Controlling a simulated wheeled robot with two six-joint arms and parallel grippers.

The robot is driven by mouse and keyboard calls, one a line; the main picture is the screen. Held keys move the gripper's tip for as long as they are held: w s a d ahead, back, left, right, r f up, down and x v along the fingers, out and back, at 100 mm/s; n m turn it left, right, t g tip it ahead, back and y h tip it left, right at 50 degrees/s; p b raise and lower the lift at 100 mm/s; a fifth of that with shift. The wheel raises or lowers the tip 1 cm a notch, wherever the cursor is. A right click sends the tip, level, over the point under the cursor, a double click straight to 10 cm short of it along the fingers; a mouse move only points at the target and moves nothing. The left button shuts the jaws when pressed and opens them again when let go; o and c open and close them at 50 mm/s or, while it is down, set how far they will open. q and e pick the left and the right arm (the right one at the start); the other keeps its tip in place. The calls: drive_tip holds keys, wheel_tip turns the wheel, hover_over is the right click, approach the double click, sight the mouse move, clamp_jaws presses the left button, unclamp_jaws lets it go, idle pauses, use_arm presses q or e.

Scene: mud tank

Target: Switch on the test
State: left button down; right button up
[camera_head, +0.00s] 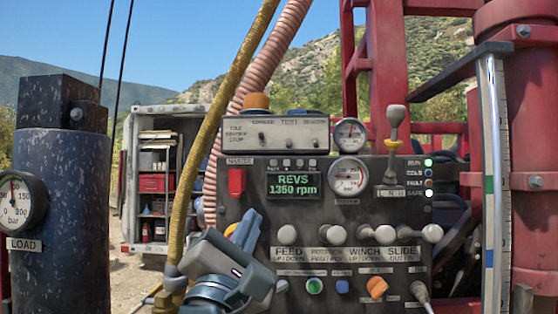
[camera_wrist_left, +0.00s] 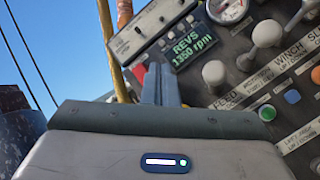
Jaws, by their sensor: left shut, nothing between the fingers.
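My right gripper is not in view.
The display (camera_head: 293,187) reads REVS 1350 rpm. Below it are several round lever knobs (camera_head: 287,233), a green button (camera_head: 314,286) and an orange knob (camera_head: 376,287). A yellow hose (camera_head: 207,140) runs up left of the panel. A dark LOAD cylinder (camera_head: 60,190) stands left.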

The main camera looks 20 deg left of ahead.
use_arm(q)
drive_tip(key=shift+w, duration=0.1)
drive_tip(key=p, duration=1)
approach(289, 144)
drive_tip(key=w, duration=0.2)
drive_tip(key=w+a+r, duration=0.1)
drive_tip(key=w, duration=0.1)
drive_tip(key=w+a+r, duration=0.1)
drive_tip(key=w, duration=0.1)
drive_tip(key=shift+a+r, duration=0.15)
drive_tip(key=shift+r, duration=0.05)
drive_tip(key=shift+w+r, duration=0.2)
drive_tip(key=shift+w, duration=0.35)
drive_tip(key=shift+a, duration=0.1)
